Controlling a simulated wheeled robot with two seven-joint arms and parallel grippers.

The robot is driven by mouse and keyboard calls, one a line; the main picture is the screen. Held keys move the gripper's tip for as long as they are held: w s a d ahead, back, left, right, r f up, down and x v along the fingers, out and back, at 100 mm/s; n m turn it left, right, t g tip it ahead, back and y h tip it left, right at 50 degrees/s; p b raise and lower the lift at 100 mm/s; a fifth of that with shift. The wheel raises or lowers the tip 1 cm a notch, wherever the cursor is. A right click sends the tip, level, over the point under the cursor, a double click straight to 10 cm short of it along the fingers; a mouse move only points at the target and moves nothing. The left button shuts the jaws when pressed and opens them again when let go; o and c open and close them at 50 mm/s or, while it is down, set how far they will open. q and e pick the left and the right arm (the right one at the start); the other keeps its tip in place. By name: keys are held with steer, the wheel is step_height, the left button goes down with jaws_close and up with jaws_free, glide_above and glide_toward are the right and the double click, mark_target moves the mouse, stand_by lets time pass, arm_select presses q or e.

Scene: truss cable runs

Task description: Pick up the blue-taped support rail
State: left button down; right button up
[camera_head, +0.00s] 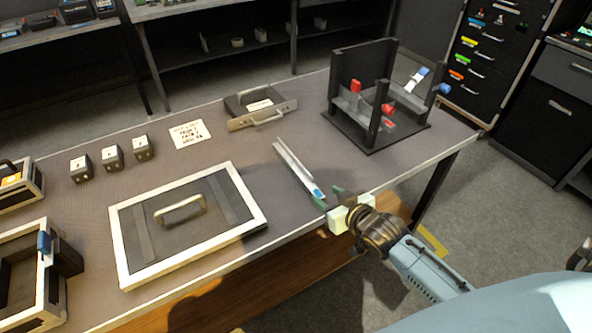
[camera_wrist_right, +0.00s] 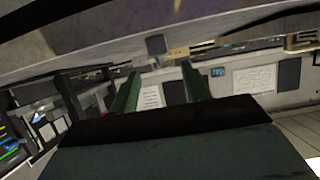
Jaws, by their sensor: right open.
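A silver channel-shaped support rail (camera_head: 293,165) lies slantwise on the grey table, with a blue band of tape (camera_head: 318,193) at its near end. My right gripper (camera_head: 331,199) comes in from the lower right, at the table's front edge. Its green fingers are close to the taped end; I cannot tell whether they touch it. In the right wrist view the two green fingers (camera_wrist_right: 159,68) stand apart with nothing visibly held between them. The rail cannot be made out in that view. My left gripper is not in view.
A black stand (camera_head: 375,143) with red and blue parts and a slanted piece stands at the right. A white-framed panel with a handle (camera_head: 144,252) lies left of the rail. A small case (camera_head: 240,123) is behind it. The table is bare around the rail.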

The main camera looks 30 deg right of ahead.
mark_target(317, 193)
steer(key=w+f, duration=0.1)
steer(key=w+f+b, duration=0.1)
steer(key=w, duration=0.1)
steer(key=shift+w+a+f+b, duration=0.25)
steer(key=shift+w+f+b, duration=0.05)
steer(key=shift+w+f, duration=0.2)
steer(key=shift+w, duration=0.15)
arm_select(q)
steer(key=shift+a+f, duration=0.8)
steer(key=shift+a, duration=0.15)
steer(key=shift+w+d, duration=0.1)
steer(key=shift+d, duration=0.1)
arm_select(e)
jaws_close()
